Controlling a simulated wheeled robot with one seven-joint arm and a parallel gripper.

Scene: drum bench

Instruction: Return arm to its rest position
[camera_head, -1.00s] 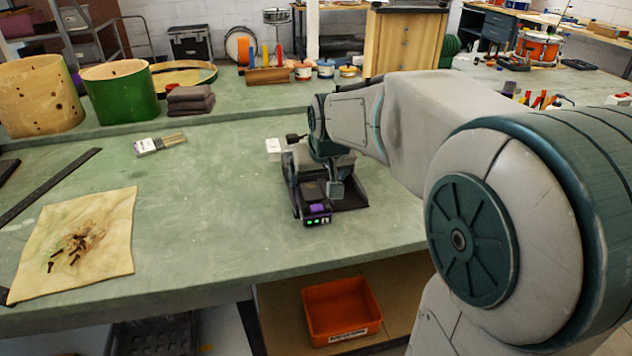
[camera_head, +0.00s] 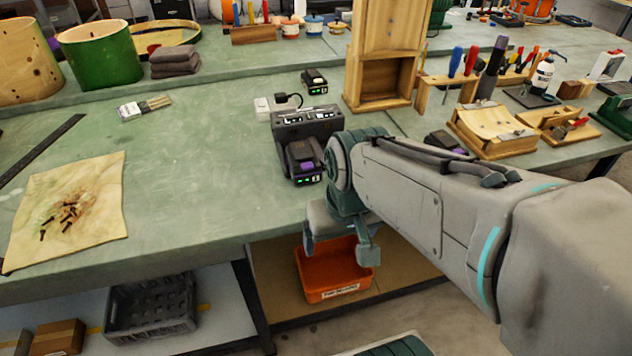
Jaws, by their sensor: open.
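My arm reaches in from the right of the head view. My gripper (camera_head: 341,252) hangs just off the front edge of the bench, above an orange bin (camera_head: 333,284). Its fingers are apart, and I see nothing between them. A dark charger (camera_head: 307,122) stands on the bench behind the gripper. A black battery with a purple mark (camera_head: 302,163) sits at its front, with green lights showing. My gripper is apart from both.
The green bench (camera_head: 200,205) is largely clear at its front left. A stained cloth (camera_head: 90,180) with dark screws lies at left. A grey crate (camera_head: 152,308) is below.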

